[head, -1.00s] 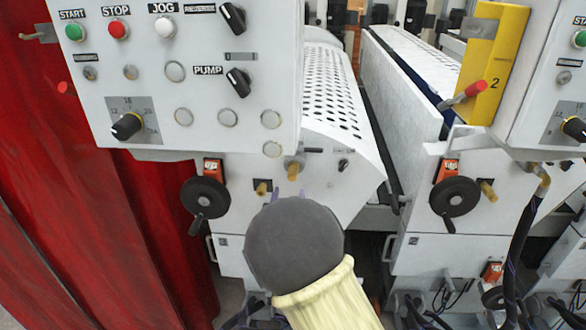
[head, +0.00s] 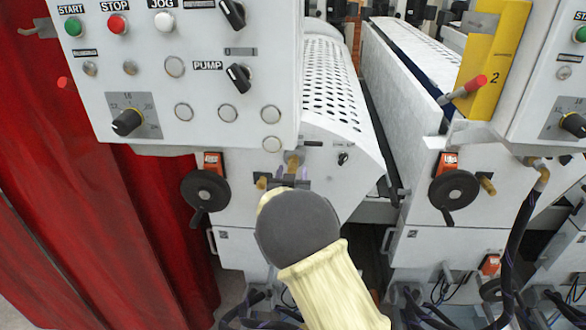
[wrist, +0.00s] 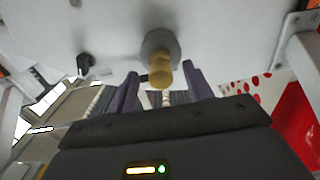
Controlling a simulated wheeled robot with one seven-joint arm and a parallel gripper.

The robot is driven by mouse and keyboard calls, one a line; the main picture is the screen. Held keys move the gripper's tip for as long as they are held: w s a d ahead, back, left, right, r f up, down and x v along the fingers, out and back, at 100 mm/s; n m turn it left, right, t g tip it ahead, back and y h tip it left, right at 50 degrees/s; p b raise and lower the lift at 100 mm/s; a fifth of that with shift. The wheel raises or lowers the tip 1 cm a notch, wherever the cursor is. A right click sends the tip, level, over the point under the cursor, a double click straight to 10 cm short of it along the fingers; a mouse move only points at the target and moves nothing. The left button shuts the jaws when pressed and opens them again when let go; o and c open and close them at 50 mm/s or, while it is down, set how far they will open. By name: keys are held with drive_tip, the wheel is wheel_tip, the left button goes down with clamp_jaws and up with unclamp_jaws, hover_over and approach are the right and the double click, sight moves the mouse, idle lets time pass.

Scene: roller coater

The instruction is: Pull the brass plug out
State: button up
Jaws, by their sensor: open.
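The brass plug (head: 292,163) sticks out of the white machine panel, below the control box. In the wrist view the brass plug (wrist: 160,75) sits in a round grey collar (wrist: 160,47) on the panel. My gripper (head: 288,184) is just below the plug in the head view, and my arm hides part of that area. In the wrist view the two purple-grey fingers of my gripper (wrist: 159,78) stand apart, one on each side of the plug's end. Gaps show between plug and fingers. Whether the plug is fully between them in depth is unclear.
Another brass fitting (head: 262,182) is close to the left of my gripper. A black handwheel (head: 206,190) is farther left. The control box (head: 180,75) overhangs above. A red curtain (head: 150,230) hangs at the left. Cables (head: 270,308) lie below.

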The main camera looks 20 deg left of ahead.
drive_tip(key=shift+x, duration=0.8)
drive_tip(key=shift+s+b, duration=0.1)
drive_tip(key=shift+b, duration=0.7)
idle(0.6)
clamp_jaws()
drive_tip(key=shift+s, duration=0.1)
drive_tip(key=shift+s+f, duration=0.1)
drive_tip(key=shift+s+d+b, duration=0.15)
drive_tip(key=shift+s+b, duration=0.35)
drive_tip(key=shift+s, duration=0.15)
drive_tip(key=shift+s, duration=0.1)
